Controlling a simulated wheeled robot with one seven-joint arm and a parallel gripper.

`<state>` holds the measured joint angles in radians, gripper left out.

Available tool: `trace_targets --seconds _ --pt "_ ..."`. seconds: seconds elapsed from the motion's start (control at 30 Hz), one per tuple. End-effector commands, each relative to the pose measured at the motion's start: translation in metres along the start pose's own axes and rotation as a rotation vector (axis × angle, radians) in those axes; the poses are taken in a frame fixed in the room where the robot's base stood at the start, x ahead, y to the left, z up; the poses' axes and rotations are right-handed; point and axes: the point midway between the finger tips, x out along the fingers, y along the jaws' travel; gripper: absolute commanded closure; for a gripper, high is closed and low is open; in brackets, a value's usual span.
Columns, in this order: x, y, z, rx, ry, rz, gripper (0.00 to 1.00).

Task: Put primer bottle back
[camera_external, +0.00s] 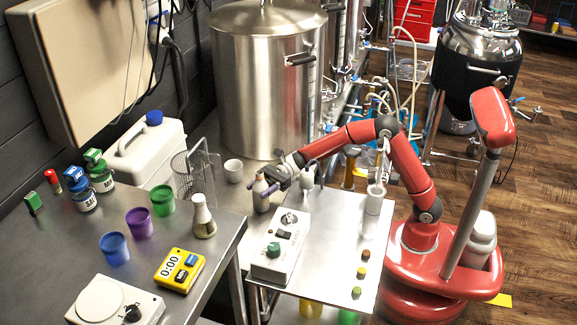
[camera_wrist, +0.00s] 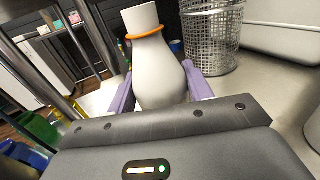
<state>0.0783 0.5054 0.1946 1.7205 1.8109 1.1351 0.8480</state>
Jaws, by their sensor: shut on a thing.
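Another small whitish bottle (camera_external: 307,178) stands to the right of my gripper, close to my arm.
A wire mesh basket (camera_external: 182,180) and a white cup (camera_external: 233,170) stand left of the held bottle. A large steel kettle (camera_external: 262,90) is behind. A control box (camera_external: 281,246) sits on the steel side table (camera_external: 330,240) in front. A flask (camera_external: 203,217) stands on the left bench.

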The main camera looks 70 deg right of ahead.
Motion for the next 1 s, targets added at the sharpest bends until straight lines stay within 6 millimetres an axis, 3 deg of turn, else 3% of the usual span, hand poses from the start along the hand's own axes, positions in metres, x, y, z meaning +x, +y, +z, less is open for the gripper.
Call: trace_targets --seconds 0.37,0.4,0.53,0.87,1.0 --pt "0.000 0.000 -0.004 -0.001 -0.001 0.000 0.77" --pt "0.000 0.000 -0.003 -0.001 0.000 0.000 0.44" --pt "0.000 0.000 -0.003 -0.001 0.000 0.000 0.28" --pt "0.000 0.000 0.002 -0.002 0.000 0.000 0.28" --pt "-0.017 -0.001 0.002 -0.002 0.001 -0.004 0.28"
